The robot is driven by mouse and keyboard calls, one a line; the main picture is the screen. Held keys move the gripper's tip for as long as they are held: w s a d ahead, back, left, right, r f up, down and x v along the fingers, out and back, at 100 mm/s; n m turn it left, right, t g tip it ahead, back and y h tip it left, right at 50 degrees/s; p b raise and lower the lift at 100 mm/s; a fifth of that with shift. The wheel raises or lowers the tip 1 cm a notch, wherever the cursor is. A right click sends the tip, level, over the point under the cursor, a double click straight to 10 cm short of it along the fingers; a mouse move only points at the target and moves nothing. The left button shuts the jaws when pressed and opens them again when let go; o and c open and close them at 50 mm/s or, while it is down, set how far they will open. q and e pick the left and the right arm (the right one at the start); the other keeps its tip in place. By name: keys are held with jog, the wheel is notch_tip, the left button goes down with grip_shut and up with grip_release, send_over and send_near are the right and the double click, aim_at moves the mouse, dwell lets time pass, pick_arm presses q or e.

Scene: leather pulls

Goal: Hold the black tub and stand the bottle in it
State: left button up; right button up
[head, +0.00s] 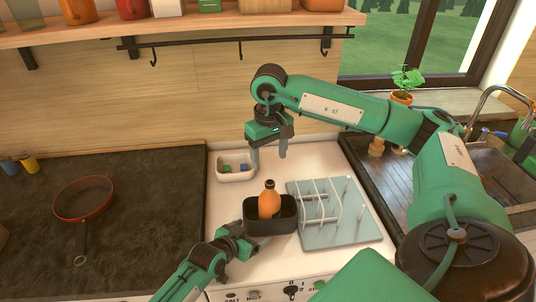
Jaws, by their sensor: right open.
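The orange bottle (268,203) stands upright inside the black tub (271,227), its neck and upper body showing above the rim and its base hidden by the front wall. The tub sits on the white counter. My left gripper (242,240) is at the tub's left end, and its fingers appear closed on that wall; the tips are partly hidden. My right gripper (269,154) is open and empty, pointing down above and behind the bottle, clear of it.
A white bin (236,168) with small blue and green pieces sits behind the tub. A wire rack (325,215) on a pale blue board stands close at the tub's right. A red pan (83,199) lies far left. A shelf (180,22) and hook rail hang above.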

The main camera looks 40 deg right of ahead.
pick_arm(q)
jog(key=shift+o, duration=0.2)
jog(key=shift+s+d, duration=0.1)
jog(key=shift+d, duration=0.05)
jog(key=shift+w, duration=0.2)
jog(key=shift+a, duration=0.25)
jog(key=shift+a+r, duration=0.15)
jog(key=shift+a, duration=0.1)
jog(key=v, duration=1.1)
jog(key=shift+s, duration=0.15)
jog(key=shift+a, duration=0.15)
